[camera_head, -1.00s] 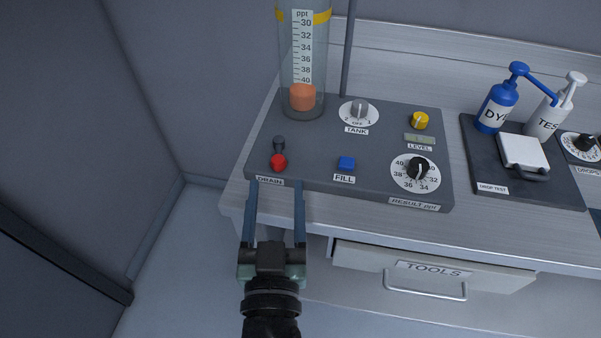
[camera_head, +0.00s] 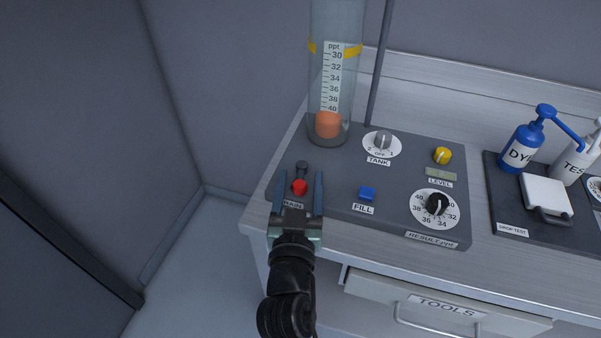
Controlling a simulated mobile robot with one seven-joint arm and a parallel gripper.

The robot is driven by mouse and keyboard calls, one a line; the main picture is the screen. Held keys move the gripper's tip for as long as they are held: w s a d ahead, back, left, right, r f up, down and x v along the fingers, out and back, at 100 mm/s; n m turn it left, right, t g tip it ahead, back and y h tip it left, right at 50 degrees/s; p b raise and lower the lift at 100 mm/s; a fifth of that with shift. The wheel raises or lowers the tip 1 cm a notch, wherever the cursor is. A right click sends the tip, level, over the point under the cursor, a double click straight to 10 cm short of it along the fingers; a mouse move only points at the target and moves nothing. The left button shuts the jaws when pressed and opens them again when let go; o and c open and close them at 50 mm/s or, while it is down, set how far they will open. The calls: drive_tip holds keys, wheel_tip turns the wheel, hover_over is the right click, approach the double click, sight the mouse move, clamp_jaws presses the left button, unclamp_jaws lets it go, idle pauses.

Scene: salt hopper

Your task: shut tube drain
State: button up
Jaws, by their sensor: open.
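The red drain knob (camera_head: 299,187) is at the left front of the dark grey panel (camera_head: 400,166), with a dark stem and pivot (camera_head: 302,168) just behind it. The DRAIN label (camera_head: 293,204) is partly covered by my gripper. My gripper (camera_head: 299,180) is open, with one blue finger on each side of the red knob and gaps showing. I cannot tell the height of the fingers above the panel. The clear tube (camera_head: 335,75) stands upright behind the drain, with an orange piece (camera_head: 328,125) at its bottom.
The tank dial (camera_head: 382,142), yellow level knob (camera_head: 442,155), blue fill button (camera_head: 367,194) and result dial (camera_head: 436,204) lie to the right on the panel. A tray (camera_head: 510,230) with bottles stands further right. The tools drawer (camera_head: 440,304) is below the worktop.

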drive_tip(key=shift+w, duration=0.65)
clamp_jaws()
